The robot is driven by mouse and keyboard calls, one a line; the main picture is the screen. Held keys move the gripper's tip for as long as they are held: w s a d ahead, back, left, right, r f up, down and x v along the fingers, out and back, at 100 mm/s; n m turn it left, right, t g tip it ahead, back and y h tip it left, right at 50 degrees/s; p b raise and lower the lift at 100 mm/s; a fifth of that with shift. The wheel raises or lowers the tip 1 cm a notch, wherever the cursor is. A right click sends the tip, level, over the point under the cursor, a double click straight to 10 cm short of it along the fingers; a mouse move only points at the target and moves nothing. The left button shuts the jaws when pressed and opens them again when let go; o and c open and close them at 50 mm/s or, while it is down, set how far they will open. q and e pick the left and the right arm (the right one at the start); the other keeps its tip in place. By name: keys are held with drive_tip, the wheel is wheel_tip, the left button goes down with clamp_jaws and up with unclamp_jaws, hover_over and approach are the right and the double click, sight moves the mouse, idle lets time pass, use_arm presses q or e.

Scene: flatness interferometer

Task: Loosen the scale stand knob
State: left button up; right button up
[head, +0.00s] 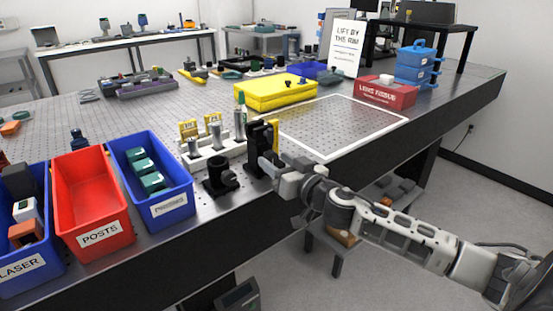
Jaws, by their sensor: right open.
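A dark upright stand with a yellow strip (254,140), which looks like the scale stand, rises near the front edge of the optical table. My right gripper (273,167) comes in from the right and is close against the right side of this stand. Its jaws are open, but the fingertips are small and partly hidden. I cannot make out the knob, and I cannot tell whether the fingers touch anything. My left gripper is not in view.
A black post holder (220,178) and a white rack (213,152) with cylinders stand just left of the stand. Blue and red bins (92,195) line the front left. A white-outlined area (335,125) is clear. A yellow case (275,92) lies behind.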

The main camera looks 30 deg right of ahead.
drive_tip(key=shift+w, duration=0.45)
drive_tip(key=c, duration=1)
